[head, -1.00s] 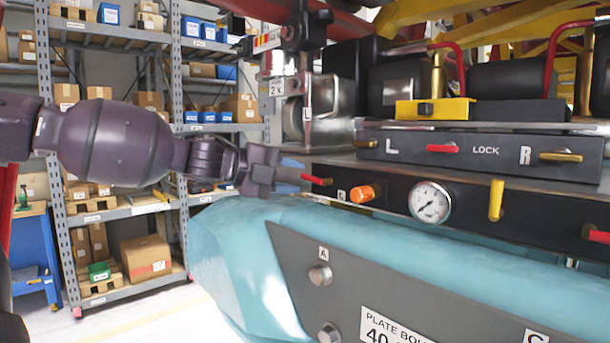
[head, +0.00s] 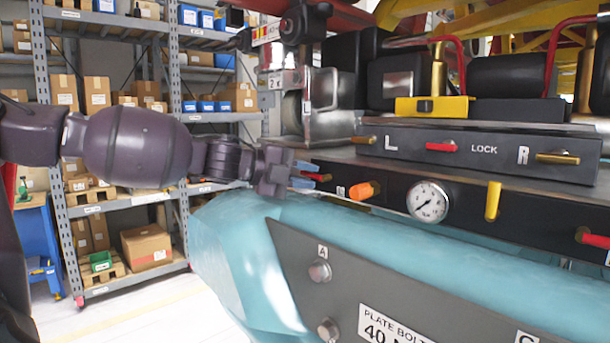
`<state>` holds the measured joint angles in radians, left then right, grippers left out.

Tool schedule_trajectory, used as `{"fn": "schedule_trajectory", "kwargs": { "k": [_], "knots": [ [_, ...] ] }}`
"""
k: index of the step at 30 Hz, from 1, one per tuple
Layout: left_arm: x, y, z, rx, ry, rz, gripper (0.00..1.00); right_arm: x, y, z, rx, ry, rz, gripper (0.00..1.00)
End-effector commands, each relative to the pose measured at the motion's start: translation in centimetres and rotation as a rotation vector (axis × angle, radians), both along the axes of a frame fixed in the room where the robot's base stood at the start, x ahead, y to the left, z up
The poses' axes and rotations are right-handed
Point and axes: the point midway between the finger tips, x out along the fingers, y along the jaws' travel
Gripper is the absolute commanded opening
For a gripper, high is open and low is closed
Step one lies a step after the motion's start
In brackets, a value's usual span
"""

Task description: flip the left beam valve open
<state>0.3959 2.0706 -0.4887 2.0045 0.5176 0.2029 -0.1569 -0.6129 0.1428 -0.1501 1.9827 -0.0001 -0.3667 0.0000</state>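The beam valve at the left end of the dark beam panel has a red handle (head: 320,177), which points left toward my gripper. My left gripper (head: 303,175) reaches in from the left, its two blue-tipped fingers one above the other. The fingers stand a little apart at the free end of the red handle, with a narrow gap between them. I cannot tell whether they touch it. The fingers partly hide the handle's tip. Another red handle (head: 594,236) shows at the panel's right end. My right gripper is not in view.
An orange knob (head: 364,191), a pressure gauge (head: 427,202) and an upright yellow lever (head: 493,201) sit along the panel. Above is a lock box (head: 480,150) marked L and R. A teal beam (head: 235,245) with a grey plate lies below. Shelves (head: 120,200) stand behind.

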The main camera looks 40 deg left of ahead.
Motion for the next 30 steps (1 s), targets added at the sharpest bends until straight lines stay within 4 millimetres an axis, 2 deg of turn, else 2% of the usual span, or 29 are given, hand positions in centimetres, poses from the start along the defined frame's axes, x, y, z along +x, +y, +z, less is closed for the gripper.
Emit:
{"fn": "schedule_trajectory", "kwargs": {
  "k": [1, 4, 11, 21, 29, 30],
  "knots": [
    [0.0, 0.0, 0.0, 0.000, 0.000, 0.000, 0.15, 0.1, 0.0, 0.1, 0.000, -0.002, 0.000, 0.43],
    [0.0, 0.0, 0.0, 0.000, 0.000, 0.000, 0.00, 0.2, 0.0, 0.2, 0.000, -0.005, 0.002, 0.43],
    [0.0, 0.0, -0.1, -0.010, 0.000, 0.000, 0.00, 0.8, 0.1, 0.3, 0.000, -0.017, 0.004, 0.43],
    [0.0, 0.1, -0.5, -0.112, 0.007, 0.001, 0.00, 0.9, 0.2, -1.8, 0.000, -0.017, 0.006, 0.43],
    [0.0, 0.1, -0.3, -0.120, 0.010, 0.000, 0.00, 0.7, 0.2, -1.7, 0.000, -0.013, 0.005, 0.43],
    [0.0, 0.1, -0.3, -0.120, 0.010, 0.000, 0.16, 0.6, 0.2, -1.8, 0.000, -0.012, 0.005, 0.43]
  ]
}}
